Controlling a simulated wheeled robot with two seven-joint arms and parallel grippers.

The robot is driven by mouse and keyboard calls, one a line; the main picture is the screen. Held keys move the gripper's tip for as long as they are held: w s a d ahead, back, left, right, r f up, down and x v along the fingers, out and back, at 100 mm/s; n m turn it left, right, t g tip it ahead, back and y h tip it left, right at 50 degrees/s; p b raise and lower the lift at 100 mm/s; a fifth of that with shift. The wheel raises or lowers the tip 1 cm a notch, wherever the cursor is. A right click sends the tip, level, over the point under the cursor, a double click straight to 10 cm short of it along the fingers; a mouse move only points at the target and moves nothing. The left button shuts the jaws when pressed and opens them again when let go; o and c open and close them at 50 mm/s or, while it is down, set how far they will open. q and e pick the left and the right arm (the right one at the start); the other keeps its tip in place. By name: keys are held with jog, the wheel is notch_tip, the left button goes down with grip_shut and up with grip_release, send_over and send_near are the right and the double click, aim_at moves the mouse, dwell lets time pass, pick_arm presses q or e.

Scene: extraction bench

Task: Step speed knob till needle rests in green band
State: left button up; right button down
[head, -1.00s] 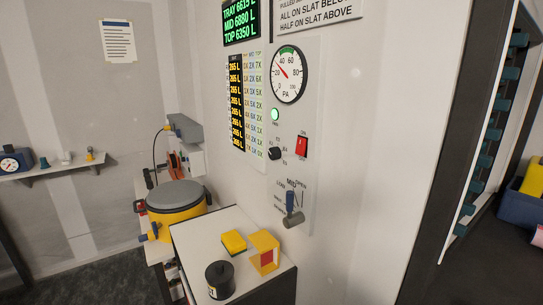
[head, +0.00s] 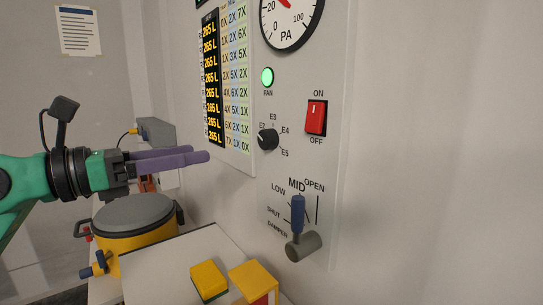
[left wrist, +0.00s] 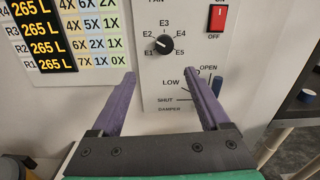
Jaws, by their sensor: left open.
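The black speed knob (head: 268,139) is on the white wall panel, with E-numbered marks around it. Its white mark appears to point toward E2. It also shows in the left wrist view (left wrist: 164,44), beyond and between the fingers. The round PA gauge (head: 291,22) is cut off by the top of the head view, so only the lower part of its red needle shows and the green band is out of sight. My left gripper (head: 203,156) has purple fingers, held apart and empty, left of the knob and not touching it. The left wrist view also shows it (left wrist: 160,74).
A lit green fan lamp (head: 267,77) is above the knob, and a red switch (head: 316,118) is right of it. The damper lever (head: 299,220) sticks out below. Yellow blocks (head: 209,281) lie on the bench, and a yellow pot (head: 140,238) stands at left.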

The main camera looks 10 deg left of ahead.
aim_at(263, 141)
pick_arm(q)
jog(key=p+x, duration=0.8)
jog(key=r+p+x, duration=0.1)
jog(key=p+x, duration=0.4)
jog(key=shift+s+d, duration=0.3)
jog(key=shift+d, duration=0.1)
jog(key=shift+w+d+f, duration=0.1)
jog(key=shift+w+f, duration=0.1)
jog(key=shift+f, duration=0.05)
jog(key=shift+s, duration=0.1)
grip_shut()
pick_arm(e)
notch_tip(263, 141, up, 13)
jog(key=s, duration=0.1)
jog(key=shift+d, duration=0.2)
